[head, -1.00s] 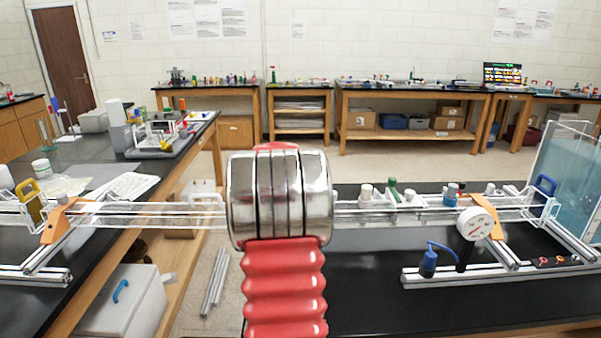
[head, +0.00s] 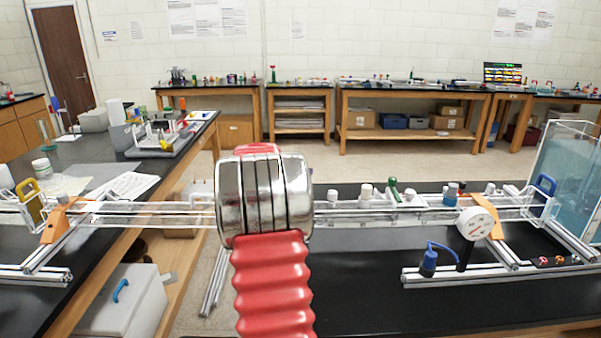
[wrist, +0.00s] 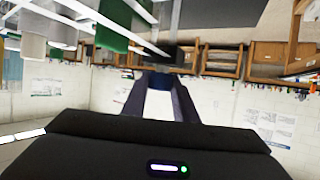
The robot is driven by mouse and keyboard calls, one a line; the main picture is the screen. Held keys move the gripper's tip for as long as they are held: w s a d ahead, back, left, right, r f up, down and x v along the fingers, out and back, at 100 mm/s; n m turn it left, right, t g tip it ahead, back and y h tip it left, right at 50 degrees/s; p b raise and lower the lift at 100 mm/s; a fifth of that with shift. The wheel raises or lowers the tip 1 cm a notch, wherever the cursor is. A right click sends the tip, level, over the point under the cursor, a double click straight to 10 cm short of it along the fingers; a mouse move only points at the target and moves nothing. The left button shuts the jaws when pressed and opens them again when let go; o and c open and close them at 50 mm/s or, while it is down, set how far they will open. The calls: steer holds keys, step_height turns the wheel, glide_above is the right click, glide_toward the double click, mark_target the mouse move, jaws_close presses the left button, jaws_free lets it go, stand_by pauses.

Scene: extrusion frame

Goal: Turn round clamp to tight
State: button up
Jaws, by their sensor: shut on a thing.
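In the wrist view my gripper (wrist: 163,74) reaches away from its dark body, with two grey fingers closing in towards each other. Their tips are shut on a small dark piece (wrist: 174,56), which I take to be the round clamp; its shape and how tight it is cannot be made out. In the head view the chrome and red links of my arm stand in front, and they hide the gripper and the piece it holds. The clear rail (head: 150,213) of the frame passes behind my arm.
White, green and blue fittings (head: 392,190) stand along the rail to the right. A round gauge (head: 475,224) and an orange bracket (head: 494,214) are farther right, beside a clear tank (head: 568,175). Another orange bracket (head: 54,222) is at left. The black bench top (head: 365,295) is mostly clear.

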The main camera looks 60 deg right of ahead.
steer(key=shift+s, duration=0.2)
steer(key=o, duration=1.1)
steer(key=shift+w, duration=0.1)
steer(key=shift+c, duration=0.2)
steer(key=shift+a, duration=0.1)
steer(key=s+v, duration=0.1)
steer(key=v, duration=1.2)
steer(key=shift+w+a+r, duration=0.2)
steer(key=shift+w+a, duration=0.05)
steer(key=shift+w, duration=0.2)
steer(key=shift+w, duration=0.1)
